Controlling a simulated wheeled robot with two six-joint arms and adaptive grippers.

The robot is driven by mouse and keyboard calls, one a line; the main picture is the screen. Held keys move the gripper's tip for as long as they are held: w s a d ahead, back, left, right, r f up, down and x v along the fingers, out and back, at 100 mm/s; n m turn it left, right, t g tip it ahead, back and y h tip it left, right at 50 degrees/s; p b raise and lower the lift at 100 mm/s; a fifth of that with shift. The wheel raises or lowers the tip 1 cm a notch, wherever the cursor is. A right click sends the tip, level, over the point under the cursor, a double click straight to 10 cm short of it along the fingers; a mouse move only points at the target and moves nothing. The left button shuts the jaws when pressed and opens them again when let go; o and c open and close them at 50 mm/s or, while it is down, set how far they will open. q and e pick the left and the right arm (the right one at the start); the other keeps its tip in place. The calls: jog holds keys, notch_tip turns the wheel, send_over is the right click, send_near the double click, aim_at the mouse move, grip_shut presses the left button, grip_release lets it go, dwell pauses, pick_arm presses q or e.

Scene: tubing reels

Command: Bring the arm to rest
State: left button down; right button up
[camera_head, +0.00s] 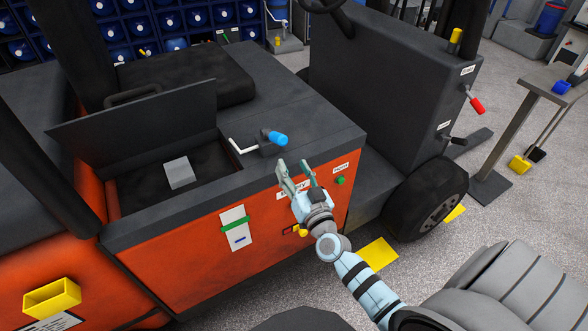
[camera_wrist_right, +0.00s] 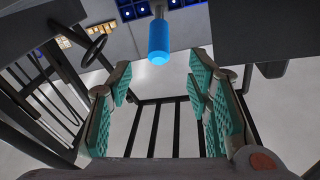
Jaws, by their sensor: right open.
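My right gripper (camera_head: 296,178) is raised in front of the orange forklift's side panel, fingers pointing up and spread apart with nothing between them. In the right wrist view the open gripper (camera_wrist_right: 160,100) shows teal pads on both sides. A blue handle (camera_head: 277,138) on a crank sits on the forklift's dark top, just beyond the fingertips and apart from them. In the right wrist view the blue handle (camera_wrist_right: 160,42) hangs at the top centre, ahead of the fingers. My left gripper is not in either view.
The orange forklift (camera_head: 190,262) fills the left and middle, with an open compartment lid (camera_head: 140,122). A black wheel (camera_head: 428,200) stands right of my right gripper.

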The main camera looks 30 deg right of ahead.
jog(key=shift+f, duration=0.1)
dwell(0.4)
jog(key=s+a+f+n+g+y, duration=0.1)
jog(key=s+f+g, duration=0.3)
jog(key=f, duration=0.6)
jog(key=s+a+f+n+g+y, duration=0.15)
jog(key=s+f, duration=0.35)
jog(key=f, duration=0.6)
jog(key=s+f+n+g+y, duration=0.1)
jog(key=s+f+g, duration=0.35)
jog(key=f, duration=0.55)
jog(key=s+f+g, duration=0.2)
jog(key=s+f, duration=0.2)
jog(key=s, duration=0.6)
jog(key=s+f+n+g, duration=0.1)
jog(key=s+f+g, duration=0.2)
jog(key=s, duration=0.8)
jog(key=s+a+f+g+b, duration=0.1)
jog(key=s+f+g, duration=0.1)
jog(key=s+f, duration=0.4)
jog(key=s+h, duration=0.1)
jog(key=s, duration=0.3)
jog(key=shift+s+f+n+g, duration=0.15)
jog(key=shift+f+n+g, duration=0.1)
jog(key=shift+n+g, duration=0.15)
jog(key=shift+c, duration=0.3)
